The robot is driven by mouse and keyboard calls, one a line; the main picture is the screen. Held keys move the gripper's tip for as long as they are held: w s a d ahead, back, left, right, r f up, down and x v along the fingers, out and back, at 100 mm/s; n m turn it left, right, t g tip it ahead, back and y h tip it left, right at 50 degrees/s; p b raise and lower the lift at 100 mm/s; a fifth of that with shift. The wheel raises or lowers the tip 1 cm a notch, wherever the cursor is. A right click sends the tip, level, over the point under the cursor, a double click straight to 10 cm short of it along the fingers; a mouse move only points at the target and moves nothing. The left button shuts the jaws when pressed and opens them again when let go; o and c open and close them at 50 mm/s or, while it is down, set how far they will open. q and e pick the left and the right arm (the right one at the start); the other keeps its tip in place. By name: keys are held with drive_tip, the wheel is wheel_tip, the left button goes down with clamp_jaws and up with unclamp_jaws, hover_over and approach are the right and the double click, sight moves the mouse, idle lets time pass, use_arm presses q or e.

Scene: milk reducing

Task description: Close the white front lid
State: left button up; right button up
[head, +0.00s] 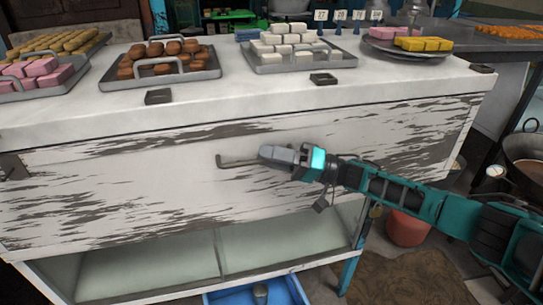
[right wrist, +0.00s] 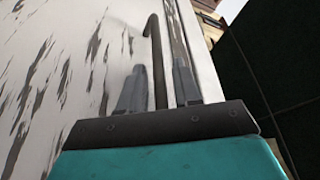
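The white front lid (head: 130,190) is a long panel with worn, flaking white paint on the front of the white counter. It stands close to upright, with a thin dark line between its top edge and the countertop. A thin dark bent handle (head: 236,162) is on its face. My right gripper (head: 268,154) is at the right end of this handle. In the right wrist view the handle (right wrist: 153,50) runs between the two grey fingers (right wrist: 162,88), which stand apart with gaps showing beside the bar. My left gripper is not in view.
Trays of pink, brown and white sweets (head: 290,62) and a plate of yellow ones (head: 408,48) stand on the countertop (head: 240,95). Below the lid is a glass-fronted compartment (head: 150,268). A blue crate (head: 285,291) and a red bucket (head: 405,229) are on the floor.

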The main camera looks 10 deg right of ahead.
drive_tip(key=b+v, duration=0.1)
drive_tip(key=v, duration=1.2)
drive_tip(key=shift+b, duration=0.3)
